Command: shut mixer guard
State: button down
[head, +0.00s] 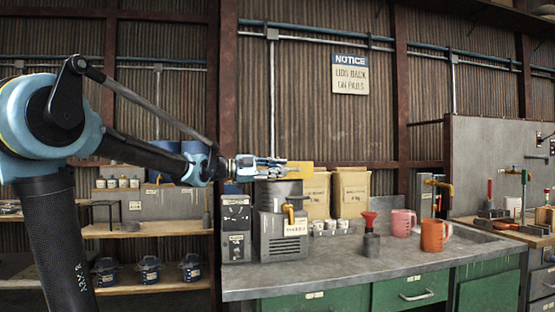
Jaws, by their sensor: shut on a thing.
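The mixer (284,238) is a grey machine with a vented front, standing on the grey workbench at its left end. A grey round bowl part (279,189) sits on top of it. A yellow piece (301,168), which looks like the mixer guard, is over the top of the bowl, roughly level. My gripper (284,164) reaches in from the left at that height and is shut on the yellow piece. Its fingertips overlap the yellow in this view, so the exact grip is hard to see. A yellow bent spout or handle (290,212) shows on the mixer's front.
A grey control box (236,228) stands left of the mixer. A red-topped funnel (369,222), pink mug (402,222) and orange mug (434,235) stand to the right. The bench front (335,275) is clear.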

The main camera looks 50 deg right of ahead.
jog(key=shift+s+a+f+n+g, duration=0.15)
jog(key=shift+s+a+f+g, duration=0.1)
jog(key=shift+s+f, duration=0.2)
jog(key=shift+s+a+f+n+g, duration=0.15)
jog(key=shift+s+a+f, duration=0.05)
jog(key=shift+s+f, duration=0.25)
jog(key=shift+w, duration=0.1)
jog(key=c, duration=1.7)
grip_release()
jog(key=shift+m+t, duration=0.4)
jog(key=shift+m, duration=0.1)
jog(key=shift+w+d+v, duration=0.15)
jog(key=shift+w+v, duration=0.05)
jog(key=shift+v, duration=1.85)
jog(key=shift+w+d+v, duration=0.15)
jog(key=shift+w+v, duration=0.05)
jog(key=shift+v, duration=1.9)
jog(key=shift+w+d+v, duration=0.2)
jog(key=shift+v, duration=1.85)
jog(key=shift+r, duration=0.2)
